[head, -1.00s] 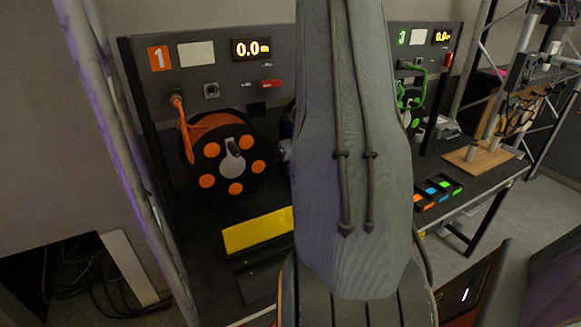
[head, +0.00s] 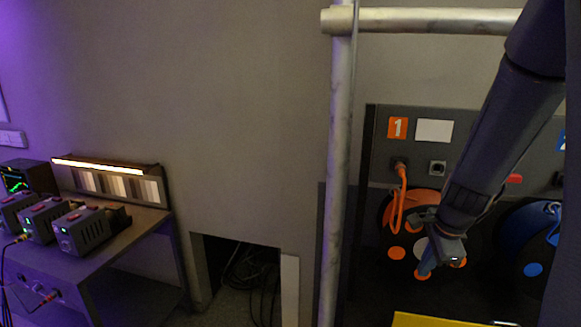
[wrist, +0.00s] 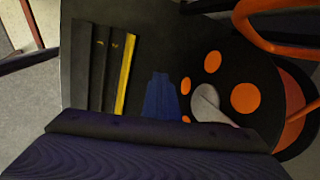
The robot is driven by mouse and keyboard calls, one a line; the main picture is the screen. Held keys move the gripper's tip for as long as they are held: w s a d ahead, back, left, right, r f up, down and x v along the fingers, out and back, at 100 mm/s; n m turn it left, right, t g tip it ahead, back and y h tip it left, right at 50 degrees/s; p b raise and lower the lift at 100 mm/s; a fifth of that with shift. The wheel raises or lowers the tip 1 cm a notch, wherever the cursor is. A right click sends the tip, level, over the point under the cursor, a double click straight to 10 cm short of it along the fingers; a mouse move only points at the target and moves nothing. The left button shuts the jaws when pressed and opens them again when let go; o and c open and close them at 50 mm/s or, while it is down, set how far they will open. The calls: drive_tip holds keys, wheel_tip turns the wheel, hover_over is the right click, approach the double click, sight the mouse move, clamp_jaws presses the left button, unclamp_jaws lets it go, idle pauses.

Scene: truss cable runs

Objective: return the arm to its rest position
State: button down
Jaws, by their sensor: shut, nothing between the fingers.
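My arm (head: 500,130) comes down from the upper right of the head view, in front of the panel marked 1. My gripper (head: 424,272) is at its lower end, in front of the orange reel (head: 397,254). It is shut and empty. I cannot tell from the picture how far it is from the reel. In the wrist view the blue tip of my gripper (wrist: 160,82) shows over the dark panel, left of the same reel's orange dots and grey hub.
A grey truss post (head: 337,180) stands left of the panel, with a crossbar on top. An opening with black cables (head: 252,280) is low in the wall. A bench (head: 105,245) with several power units is at the left. A blue reel (head: 530,245) is at the right.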

drive_tip(key=s+a+r+n, duration=0.2)
drive_tip(key=s+a+n, duration=0.4)
drive_tip(key=a+n, duration=0.35)
drive_tip(key=s+a+r+n, duration=0.2)
drive_tip(key=s+a+n, duration=0.5)
drive_tip(key=n, duration=0.4)
wheel_tip(320, 180, down, 13)
drive_tip(key=w+g+b, duration=0.2)
drive_tip(key=b, duration=0.9)
drive_tip(key=shift+w+a+f, duration=0.2)
drive_tip(key=shift+w+a, duration=0.05)
drive_tip(key=shift+a, duration=0.05)
drive_tip(key=shift+m, duration=0.25)
